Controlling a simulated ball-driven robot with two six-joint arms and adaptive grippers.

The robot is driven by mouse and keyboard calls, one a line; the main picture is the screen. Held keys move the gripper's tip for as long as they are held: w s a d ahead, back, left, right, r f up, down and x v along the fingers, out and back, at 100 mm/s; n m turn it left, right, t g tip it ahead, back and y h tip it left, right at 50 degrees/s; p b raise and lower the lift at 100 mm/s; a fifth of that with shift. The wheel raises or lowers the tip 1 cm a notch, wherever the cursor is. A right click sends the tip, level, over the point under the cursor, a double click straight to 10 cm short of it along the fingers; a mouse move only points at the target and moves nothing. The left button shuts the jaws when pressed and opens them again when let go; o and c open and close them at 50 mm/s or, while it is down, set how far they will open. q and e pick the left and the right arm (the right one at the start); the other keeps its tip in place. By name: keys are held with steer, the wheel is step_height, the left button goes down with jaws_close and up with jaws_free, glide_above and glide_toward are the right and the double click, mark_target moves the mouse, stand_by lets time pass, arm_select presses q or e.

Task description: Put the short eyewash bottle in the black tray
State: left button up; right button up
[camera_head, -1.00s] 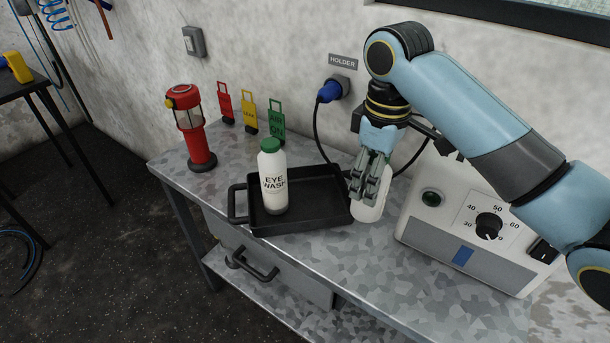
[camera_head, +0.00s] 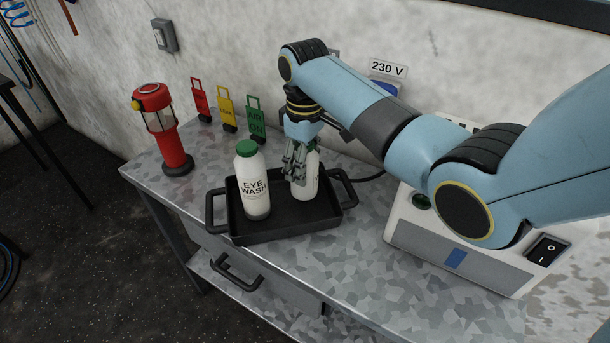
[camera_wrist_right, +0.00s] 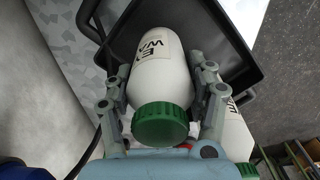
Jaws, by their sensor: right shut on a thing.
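A white eyewash bottle with a green cap, the short one (camera_head: 311,185), is in my right gripper (camera_head: 297,178), whose fingers are shut around its sides. It is upright over the right half of the black tray (camera_head: 290,232); I cannot tell whether its base touches the tray floor. In the right wrist view the short bottle (camera_wrist_right: 160,82) sits between the two fingers, cap towards the camera. A taller eyewash bottle (camera_head: 254,190) with a green cap stands in the tray's left half, beside it. My left gripper is not in view.
A red lantern (camera_head: 165,130) stands at the back left of the metal table (camera_head: 390,275). Red, yellow and green tags (camera_head: 256,120) stand along the wall. A white device (camera_head: 440,240) with a switch is at the right. The front of the table is clear.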

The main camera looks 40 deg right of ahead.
steer(key=shift+f, duration=1.7)
steer(key=shift+s+f, duration=0.1)
steer(key=o, duration=1.5)
step_height(320, 180, up, 12)
steer(key=shift+r, duration=0.1)
